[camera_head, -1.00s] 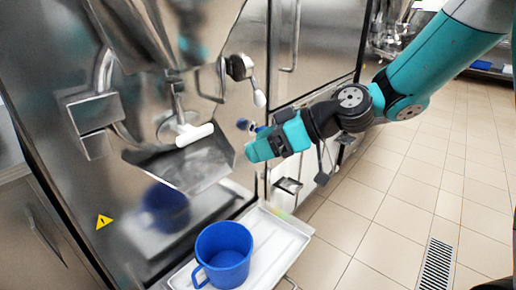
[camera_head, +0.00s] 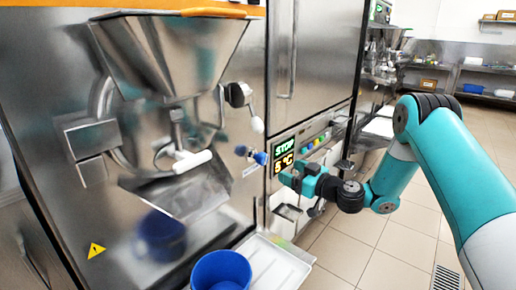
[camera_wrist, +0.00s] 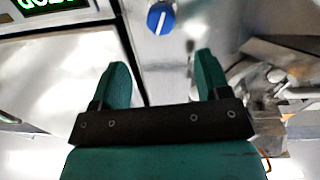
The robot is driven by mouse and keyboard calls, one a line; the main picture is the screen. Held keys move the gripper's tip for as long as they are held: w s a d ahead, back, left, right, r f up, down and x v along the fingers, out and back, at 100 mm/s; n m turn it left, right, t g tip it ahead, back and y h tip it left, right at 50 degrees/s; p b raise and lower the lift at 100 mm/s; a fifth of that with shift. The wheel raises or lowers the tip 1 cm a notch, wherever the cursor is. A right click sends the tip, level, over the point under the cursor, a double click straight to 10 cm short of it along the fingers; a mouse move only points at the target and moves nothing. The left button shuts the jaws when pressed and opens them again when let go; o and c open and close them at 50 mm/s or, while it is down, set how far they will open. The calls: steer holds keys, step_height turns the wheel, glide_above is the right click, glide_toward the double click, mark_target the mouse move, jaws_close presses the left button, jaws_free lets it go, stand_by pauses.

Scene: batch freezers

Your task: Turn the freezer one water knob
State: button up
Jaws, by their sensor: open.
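The blue water knob (camera_head: 260,158) sits on the steel front of the freezer (camera_head: 40,110), right of the chute and left of the display panel. In the wrist view the round blue knob (camera_wrist: 161,17) with a pale bar across it shows at the top, beyond the fingers and roughly midway between them. My gripper (camera_head: 290,178) is to the right of the knob and a little lower, apart from it. In the wrist view my gripper (camera_wrist: 160,80) has its two teal fingers spread wide with nothing between them.
A steel hopper (camera_head: 170,50) and a white-handled lever (camera_head: 257,124) are at upper left. Tiled floor at right is free.

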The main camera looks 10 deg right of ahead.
mark_target(265, 161)
steer(key=p+x, duration=0.2)
steer(key=x, duration=1.1)
steer(key=shift+w+a, duration=0.25)
steer(key=c, duration=0.9)
